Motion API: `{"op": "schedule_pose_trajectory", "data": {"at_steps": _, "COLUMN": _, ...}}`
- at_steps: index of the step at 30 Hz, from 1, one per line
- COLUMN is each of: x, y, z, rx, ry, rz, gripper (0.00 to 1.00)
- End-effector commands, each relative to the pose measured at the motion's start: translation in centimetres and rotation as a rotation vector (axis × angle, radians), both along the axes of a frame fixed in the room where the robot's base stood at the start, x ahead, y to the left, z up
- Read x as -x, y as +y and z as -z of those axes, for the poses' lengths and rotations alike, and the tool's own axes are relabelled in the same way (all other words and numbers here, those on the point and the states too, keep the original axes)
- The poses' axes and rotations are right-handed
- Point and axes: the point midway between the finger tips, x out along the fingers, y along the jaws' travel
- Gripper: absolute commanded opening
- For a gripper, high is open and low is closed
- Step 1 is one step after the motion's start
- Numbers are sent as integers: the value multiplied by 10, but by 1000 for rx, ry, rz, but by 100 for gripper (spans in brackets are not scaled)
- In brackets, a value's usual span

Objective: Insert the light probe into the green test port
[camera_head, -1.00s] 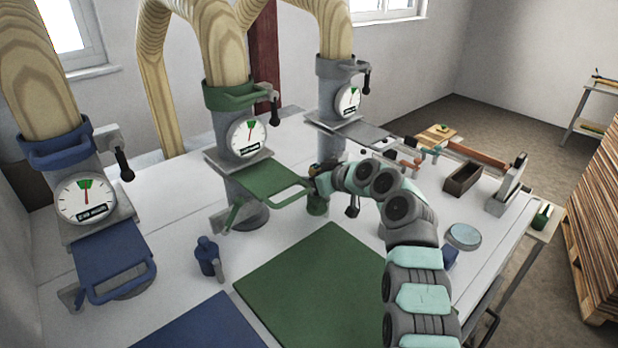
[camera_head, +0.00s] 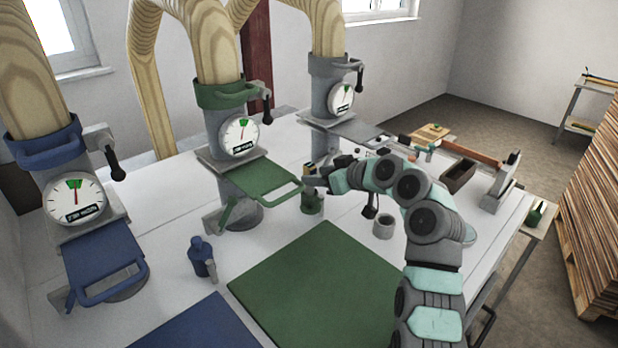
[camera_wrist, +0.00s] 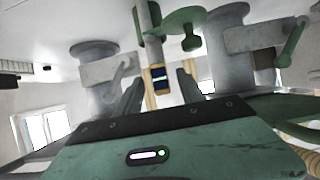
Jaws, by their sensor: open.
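The green station (camera_head: 225,120) carries a dial and a green flap (camera_head: 265,182). A grey pipe with a green lever (camera_head: 236,212) is below the flap; I cannot tell which part is the test port. A small green holder (camera_head: 312,204) stands right of it. A slim upright piece with a yellow and dark blue band, likely the light probe (camera_wrist: 160,78), shows in the wrist view. My gripper (camera_wrist: 160,88) is open, with its fingers either side of this piece and apparent gaps. My gripper (camera_head: 312,174) is above the green holder in the head view.
A blue station (camera_head: 75,200) stands left and a grey one (camera_head: 330,95) behind. A blue bottle-like piece (camera_head: 201,258) stands in front. A green mat (camera_head: 315,290) covers the front table. A grey cup (camera_head: 383,227) stands near my arm. A brown box (camera_head: 460,176) lies right.

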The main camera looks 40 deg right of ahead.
Motion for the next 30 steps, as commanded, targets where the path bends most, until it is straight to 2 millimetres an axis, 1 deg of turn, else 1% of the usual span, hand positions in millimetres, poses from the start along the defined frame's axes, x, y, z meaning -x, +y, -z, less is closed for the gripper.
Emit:
{"op": "schedule_pose_trajectory", "data": {"at_steps": 1, "x": 9, "y": -2, "z": -3, "rx": 3, "ry": -4, "rz": 5, "gripper": 46}}
{"op": "schedule_pose_trajectory", "data": {"at_steps": 3, "x": 19, "y": -1, "z": -9, "rx": 5, "ry": -2, "rz": 2, "gripper": 46}}
{"op": "schedule_pose_trajectory", "data": {"at_steps": 6, "x": 32, "y": -2, "z": -15, "rx": 2, "ry": -3, "rz": 2, "gripper": 46}}
{"op": "schedule_pose_trajectory", "data": {"at_steps": 10, "x": 43, "y": -1, "z": -20, "rx": 2, "ry": -1, "rz": 1, "gripper": 46}}
{"op": "schedule_pose_trajectory", "data": {"at_steps": 14, "x": 46, "y": -1, "z": -22, "rx": 1, "ry": 0, "rz": 0, "gripper": 46}}
{"op": "schedule_pose_trajectory", "data": {"at_steps": 30, "x": 46, "y": -1, "z": -23, "rx": 0, "ry": 0, "rz": 1, "gripper": 46}}
